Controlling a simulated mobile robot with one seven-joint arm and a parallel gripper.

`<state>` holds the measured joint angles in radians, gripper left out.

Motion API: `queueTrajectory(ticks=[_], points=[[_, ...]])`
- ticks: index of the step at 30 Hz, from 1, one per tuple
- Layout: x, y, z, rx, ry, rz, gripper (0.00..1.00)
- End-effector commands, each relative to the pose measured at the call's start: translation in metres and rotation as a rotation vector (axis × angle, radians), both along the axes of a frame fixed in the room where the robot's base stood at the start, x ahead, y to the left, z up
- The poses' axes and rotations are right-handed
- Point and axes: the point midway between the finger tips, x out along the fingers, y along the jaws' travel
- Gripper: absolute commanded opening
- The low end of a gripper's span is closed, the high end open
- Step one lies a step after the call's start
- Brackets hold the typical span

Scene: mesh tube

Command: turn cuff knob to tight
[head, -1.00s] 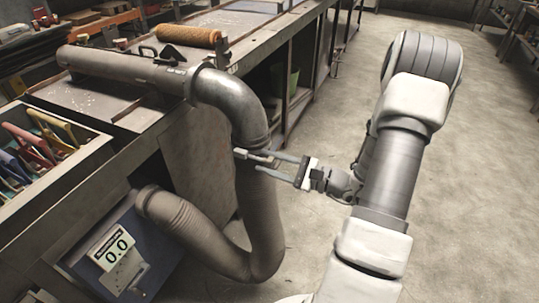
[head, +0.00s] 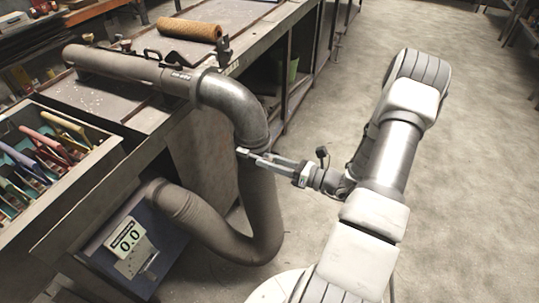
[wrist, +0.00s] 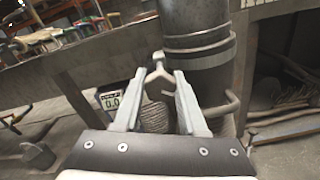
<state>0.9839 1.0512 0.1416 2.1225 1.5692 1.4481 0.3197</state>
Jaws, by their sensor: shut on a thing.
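The cuff is a metal band (wrist: 199,42) around the pipe where the grey metal elbow (head: 232,100) meets the mesh hose (head: 262,205). A small light knob (wrist: 158,73) stands out beside the band in the wrist view. My gripper (wrist: 158,82) has its two fingers on either side of the knob and is shut on it. In the head view my gripper (head: 262,158) reaches in from the right to the cuff. The knob's far side and any tight marking cannot be made out.
A blue box with a display reading 0.0 (head: 127,241) stands under the bench at the hose's lower end. A tray (head: 100,160) of coloured-handled tools and an orange-brown roll (head: 188,30) are on the bench (head: 262,50). The floor to the right is clear.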

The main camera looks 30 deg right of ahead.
Motion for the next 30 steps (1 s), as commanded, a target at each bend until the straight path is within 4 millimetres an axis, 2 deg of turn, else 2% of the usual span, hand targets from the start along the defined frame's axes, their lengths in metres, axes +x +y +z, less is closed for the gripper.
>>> queueTrajectory(ticks=[15,30], points=[[-0.0006,-0.0005,0.0019,0.368,0.288,-0.001,0.00],[-0.0002,-0.0002,0.0000,0.552,0.432,0.000,0.00]])
